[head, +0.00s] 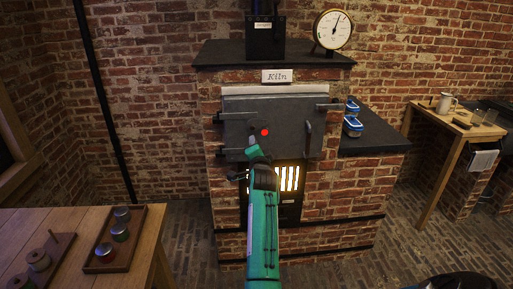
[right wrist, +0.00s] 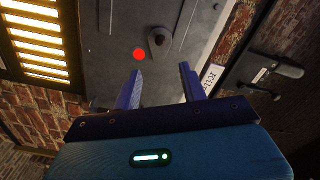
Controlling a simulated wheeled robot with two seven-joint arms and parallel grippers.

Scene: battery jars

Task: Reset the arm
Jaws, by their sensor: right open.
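My right arm reaches up from the bottom middle of the head view. Its gripper (head: 254,146) is in front of the lower part of the dark grey kiln door (head: 280,115). In the right wrist view the two fingers of this gripper (right wrist: 160,80) are apart with nothing between them. They point at the door (right wrist: 120,35), near a dark round knob (right wrist: 158,41) and a bright red dot (right wrist: 139,54). The red dot also shows in the head view (head: 264,132). I cannot tell whether the fingers touch the door. My left gripper is not in view.
The brick kiln has a glowing grate (head: 289,178) below its door and a side ledge (head: 372,143) with blue-lidded containers (head: 352,124). A wooden table (head: 80,225) with a tray of jars (head: 116,252) stands at the left. A small table (head: 465,118) stands at the right.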

